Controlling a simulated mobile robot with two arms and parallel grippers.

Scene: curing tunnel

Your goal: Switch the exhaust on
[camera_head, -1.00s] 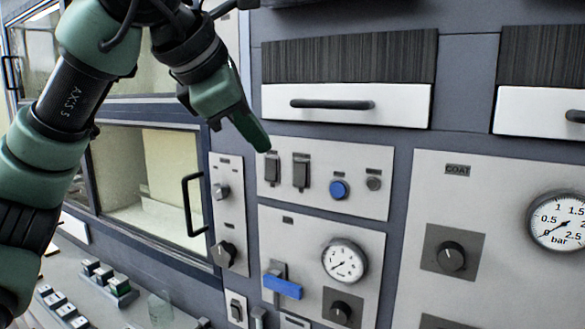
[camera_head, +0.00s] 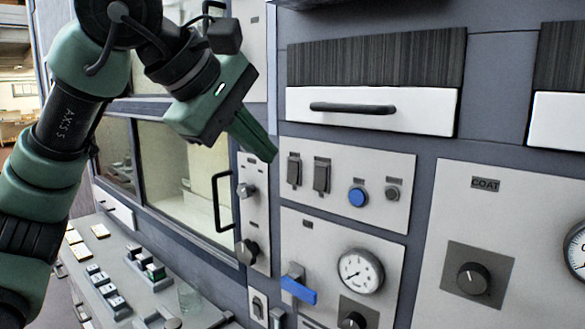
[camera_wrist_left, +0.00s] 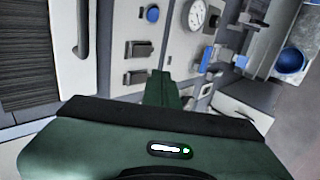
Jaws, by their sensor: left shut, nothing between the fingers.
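A pale panel (camera_head: 345,212) in the head view carries two dark rocker-type switches, a left one (camera_head: 293,170) and a right one (camera_head: 321,175), beside a blue button (camera_head: 357,197) and a small grey knob (camera_head: 392,193). I cannot read their labels, so I cannot tell which is the exhaust. My left gripper (camera_head: 268,152) is shut and empty, its tips just left of the left switch in the picture and seemingly apart from it. In the left wrist view the shut fingers (camera_wrist_left: 161,88) point toward the panel, near the two switches (camera_wrist_left: 138,62). My right gripper is not in view.
A drawer with a dark handle (camera_head: 352,108) is above the panel. A gauge (camera_head: 361,271) and a blue lever (camera_head: 298,288) are below. A window door with a handle (camera_head: 219,202) is at left, over a bench with small blocks (camera_head: 107,290) and a glass (camera_head: 189,298).

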